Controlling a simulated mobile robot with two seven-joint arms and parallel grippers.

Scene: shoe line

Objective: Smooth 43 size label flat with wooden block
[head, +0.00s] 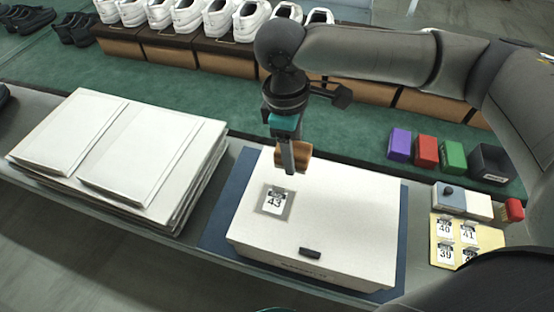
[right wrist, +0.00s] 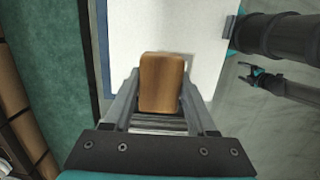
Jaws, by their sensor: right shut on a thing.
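A white shoe box (head: 340,215) lies on a blue mat (head: 232,200). The 43 size label (head: 275,201) is on its lid, left of centre, with a grey border around it. My right gripper (head: 287,170) is shut on the wooden block (head: 305,153), at the lid's far edge just beyond the label. Whether the block touches the lid I cannot tell. In the right wrist view the block (right wrist: 162,82) sits between the fingers and hides most of the label. My left gripper (right wrist: 246,73) shows small at the right there, fingers apart and empty.
Stacked white lids or boxes (head: 110,150) stand left of the mat. On the right are a yellow card with size labels (head: 445,240), purple, red and green blocks (head: 425,150) and a dark bin (head: 490,165). Shoes on brown boxes (head: 225,55) line the back.

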